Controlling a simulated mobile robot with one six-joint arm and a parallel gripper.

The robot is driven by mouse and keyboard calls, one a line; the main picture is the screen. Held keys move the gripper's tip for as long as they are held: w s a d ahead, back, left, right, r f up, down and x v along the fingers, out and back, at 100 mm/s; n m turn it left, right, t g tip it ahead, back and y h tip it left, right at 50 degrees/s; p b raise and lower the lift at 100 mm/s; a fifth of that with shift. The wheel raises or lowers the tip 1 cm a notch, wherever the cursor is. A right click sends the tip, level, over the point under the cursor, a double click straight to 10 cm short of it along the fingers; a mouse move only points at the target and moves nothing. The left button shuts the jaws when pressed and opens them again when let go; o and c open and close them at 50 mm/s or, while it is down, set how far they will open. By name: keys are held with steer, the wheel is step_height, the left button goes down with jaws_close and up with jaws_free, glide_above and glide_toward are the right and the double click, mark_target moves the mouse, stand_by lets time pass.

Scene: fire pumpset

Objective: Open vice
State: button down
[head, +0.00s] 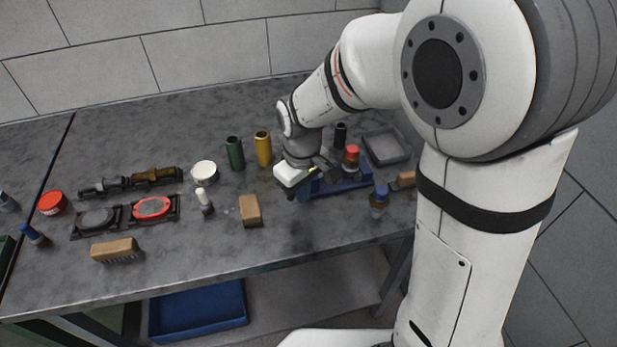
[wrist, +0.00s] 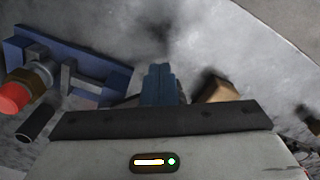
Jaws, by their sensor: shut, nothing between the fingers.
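The vice (head: 340,184) has a blue body and lies on the grey workbench, right of the middle in the head view. My white gripper (head: 290,175) is low over its left end and hides part of it. In the wrist view a blue plate with grey blocks on it, which looks like the vice (wrist: 100,67), lies at the left. My gripper's fingers (wrist: 160,72) are shut, empty and point at the bench surface, apart from that plate. How far apart the vice jaws are cannot be told.
A grey tray (head: 386,147) is behind. A tan block (head: 250,210) lies at the left. The bench front has free room.

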steer(key=shift+w+a, duration=0.15)
steer(key=shift+a, duration=0.45)
steer(key=shift+w+a, duration=0.25)
steer(key=shift+a, duration=0.55)
steer(key=shift+w+a, duration=0.55)
steer(key=shift+a, duration=0.35)
steer(key=shift+w+a, duration=0.1)
steer(key=shift+w+a+p, duration=0.4)
steer(key=shift+w+a, duration=0.25)
